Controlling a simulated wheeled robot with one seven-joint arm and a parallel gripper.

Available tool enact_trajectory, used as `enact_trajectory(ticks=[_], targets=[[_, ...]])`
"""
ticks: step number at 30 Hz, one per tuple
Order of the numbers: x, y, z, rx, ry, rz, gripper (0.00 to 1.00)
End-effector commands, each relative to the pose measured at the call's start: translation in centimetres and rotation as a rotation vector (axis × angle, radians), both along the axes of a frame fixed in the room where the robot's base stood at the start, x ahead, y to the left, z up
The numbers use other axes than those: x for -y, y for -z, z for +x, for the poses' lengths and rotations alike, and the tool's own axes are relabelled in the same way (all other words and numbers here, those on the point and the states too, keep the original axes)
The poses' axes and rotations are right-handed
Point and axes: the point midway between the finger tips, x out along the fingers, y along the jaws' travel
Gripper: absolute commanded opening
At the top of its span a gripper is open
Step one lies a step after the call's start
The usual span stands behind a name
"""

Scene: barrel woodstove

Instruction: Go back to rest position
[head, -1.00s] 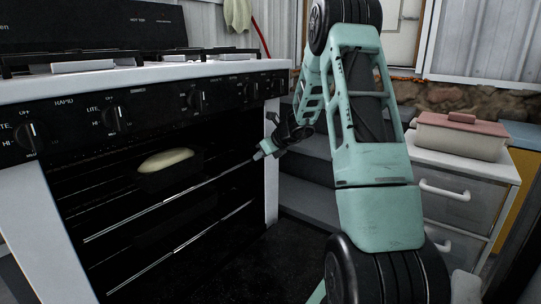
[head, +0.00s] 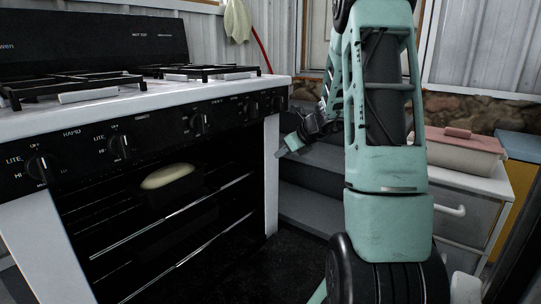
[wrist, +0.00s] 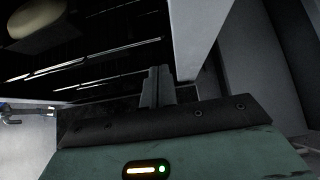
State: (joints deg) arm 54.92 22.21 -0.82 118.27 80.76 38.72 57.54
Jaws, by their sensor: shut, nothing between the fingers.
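My gripper (head: 284,150) is shut and empty, just right of the stove's right front post in the head view. In the wrist view its closed fingers (wrist: 157,88) point toward the stove's dark opening. My mint-green arm stands in the right half of the head view and hides part of what lies behind it. The black and white stove (head: 150,112) has its oven cavity open. A pale loaf in a dark pan (head: 168,177) rests inside on a rack (head: 160,222). It also shows at the wrist view's top left (wrist: 38,18).
Grey steps (head: 310,205) lie right of the stove, close behind my gripper. A white drawer cabinet (head: 462,210) with a pink-lidded box (head: 458,152) stands at the right. The dark floor (head: 245,265) before the stove is clear.

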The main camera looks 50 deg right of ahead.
Motion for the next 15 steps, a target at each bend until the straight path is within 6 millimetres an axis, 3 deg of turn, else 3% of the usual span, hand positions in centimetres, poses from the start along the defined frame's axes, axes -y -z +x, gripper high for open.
enact_trajectory(ticks=[1,6,15], targets=[[0.1,-1.1,-0.8,0.000,0.003,-0.001,0.00],[0.0,-2.6,-2.7,0.000,0.003,0.000,0.00],[0.0,-3.1,-3.5,0.000,0.001,0.001,0.00]])
